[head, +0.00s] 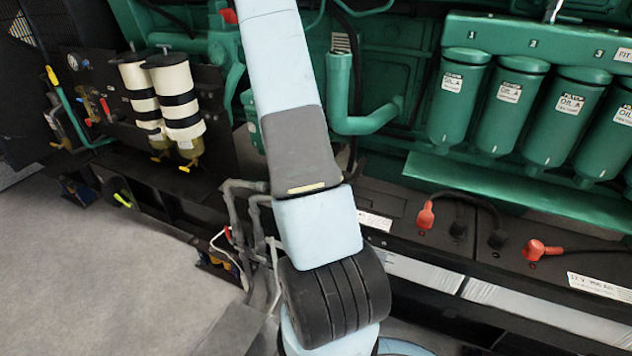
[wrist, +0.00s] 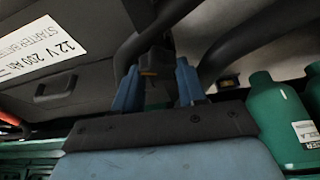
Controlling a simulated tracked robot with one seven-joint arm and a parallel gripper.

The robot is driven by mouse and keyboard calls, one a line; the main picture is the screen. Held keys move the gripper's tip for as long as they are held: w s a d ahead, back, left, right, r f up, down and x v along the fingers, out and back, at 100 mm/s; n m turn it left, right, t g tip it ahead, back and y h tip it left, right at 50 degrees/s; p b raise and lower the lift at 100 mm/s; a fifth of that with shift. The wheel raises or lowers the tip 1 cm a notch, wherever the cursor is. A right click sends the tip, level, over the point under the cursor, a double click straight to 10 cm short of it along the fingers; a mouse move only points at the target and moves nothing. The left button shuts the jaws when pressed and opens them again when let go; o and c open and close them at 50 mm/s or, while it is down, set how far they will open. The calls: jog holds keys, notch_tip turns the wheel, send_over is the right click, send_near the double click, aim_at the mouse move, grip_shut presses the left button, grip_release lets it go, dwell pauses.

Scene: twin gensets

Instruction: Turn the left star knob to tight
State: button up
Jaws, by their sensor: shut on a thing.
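In the wrist view the two blue fingers of my gripper (wrist: 158,70) are closed around a dark piece (wrist: 156,62) with a small orange mark on it. It sits where a knob would be between the fingers, but its star shape is too dark and covered to make out. I cannot read its tight mark or how far it is turned. In the head view my arm crosses the middle, and neither my gripper nor the left star knob can be made out.
In the wrist view dark hoses (wrist: 222,48) curve close to the fingers; a labelled battery (wrist: 55,88) is at left, a green canister (wrist: 277,112) at right. The head view shows green oil filters (head: 458,98), red battery terminals (head: 425,215), striped filters (head: 178,98) and open floor (head: 90,270).

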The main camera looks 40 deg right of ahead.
jog(key=shift+w+a+m+g, duration=0.15)
jog(key=shift+m+g, duration=0.3)
jog(key=shift+m, duration=0.7)
jog(key=shift+w+m+g, duration=0.15)
jog(key=shift+m+g, duration=0.25)
jog(key=shift+m, duration=0.7)
jog(key=shift+w+a+m+g, duration=0.15)
jog(key=shift+m+g, duration=0.3)
jog(key=shift+m, duration=0.7)
jog(key=m, duration=0.2)
jog(key=m+g+y, duration=0.1)
jog(key=m, duration=0.1)
jog(key=shift+d+m+g, duration=0.15)
jog(key=shift+m+g, duration=0.15)
jog(key=shift+d+m, duration=0.1)
jog(key=shift+m, duration=0.7)
jog(key=shift+g+y, duration=0.3)
jog(key=o, duration=0.8)
jog(key=shift+d, duration=0.1)
jog(key=shift+c, duration=0.2)
jog(key=o, duration=0.3)
jog(key=shift+s, duration=0.2)
jog(key=shift+r, duration=0.15)
jog(key=v, duration=1.3)
jog(key=shift+w+a, duration=0.15)
jog(key=shift+a, duration=0.05)
